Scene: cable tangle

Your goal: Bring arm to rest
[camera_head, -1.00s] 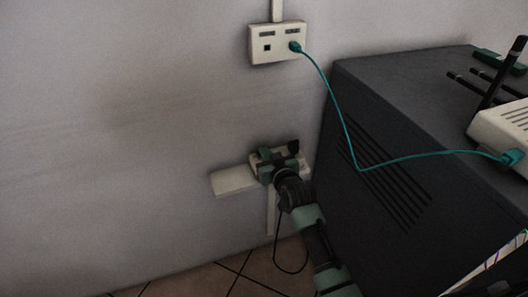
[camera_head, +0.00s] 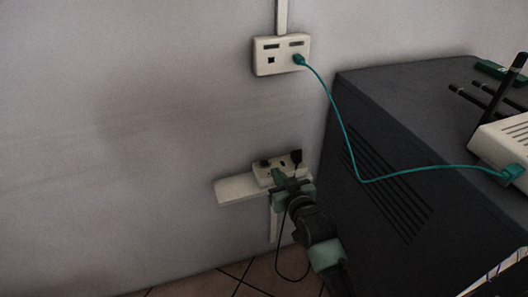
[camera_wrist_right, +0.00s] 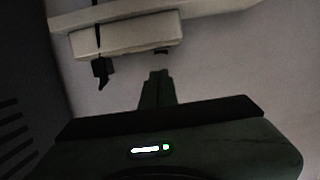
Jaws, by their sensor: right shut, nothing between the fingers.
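My right arm comes up from the bottom in the head view, between the wall and the dark cabinet. My right gripper (camera_head: 279,177) is in front of the lower white wall socket (camera_head: 268,165) and partly covers it. In the right wrist view the gripper's fingers (camera_wrist_right: 157,76) are together and empty, apart from the socket box (camera_wrist_right: 125,40). A black plug (camera_head: 296,157) sits at the right end of that socket; it also shows in the wrist view (camera_wrist_right: 101,70). My left gripper is not in view.
The dark cabinet (camera_head: 400,120) with side vents stands close on the right. A teal cable (camera_head: 345,135) runs from the upper wall socket (camera_head: 283,66) to a white router (camera_head: 505,140). A black cord (camera_head: 279,255) hangs below my gripper. The wall at left is clear.

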